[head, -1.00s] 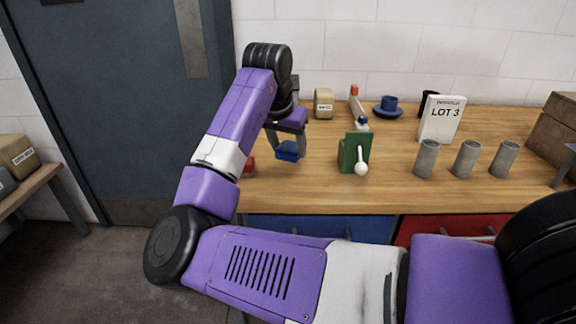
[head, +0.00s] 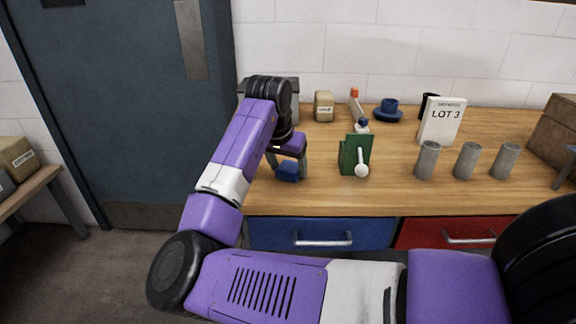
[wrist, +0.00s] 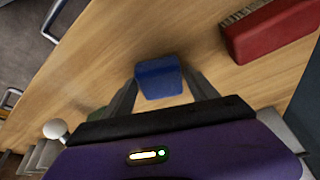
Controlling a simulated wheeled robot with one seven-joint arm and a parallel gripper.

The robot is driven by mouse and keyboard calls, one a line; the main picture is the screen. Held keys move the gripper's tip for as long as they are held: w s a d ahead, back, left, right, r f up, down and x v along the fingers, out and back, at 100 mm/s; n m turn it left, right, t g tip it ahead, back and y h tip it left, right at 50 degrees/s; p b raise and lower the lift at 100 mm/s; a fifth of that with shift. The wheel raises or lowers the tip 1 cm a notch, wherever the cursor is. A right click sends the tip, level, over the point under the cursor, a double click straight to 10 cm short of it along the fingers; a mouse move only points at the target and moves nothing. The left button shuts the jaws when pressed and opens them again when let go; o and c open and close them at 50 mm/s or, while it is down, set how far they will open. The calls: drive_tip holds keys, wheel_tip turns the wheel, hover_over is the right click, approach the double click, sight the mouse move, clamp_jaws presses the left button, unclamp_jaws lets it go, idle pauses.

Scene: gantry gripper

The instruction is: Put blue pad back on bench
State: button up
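The blue pad (head: 288,171) is a small blue block at the left part of the wooden bench (head: 400,195). My gripper (head: 289,168) points down with one finger on each side of it. In the wrist view the pad (wrist: 160,80) sits between the fingertips (wrist: 160,72), which appear to touch its sides. The pad is at or just above the bench top, with a dark shadow beside it; I cannot tell whether it touches the wood.
A red brush (wrist: 268,32) lies close by in the wrist view. A green block with a white-knobbed lever (head: 355,157) stands right of my gripper. Grey cylinders (head: 466,160) and a LOT 3 sign (head: 442,120) stand farther right. Bare wood lies between.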

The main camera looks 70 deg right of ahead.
drive_tip(key=shift+o, duration=0.7)
drive_tip(key=shift+r, duration=0.2)
drive_tip(key=p+v, duration=0.1)
drive_tip(key=v, duration=1.1)
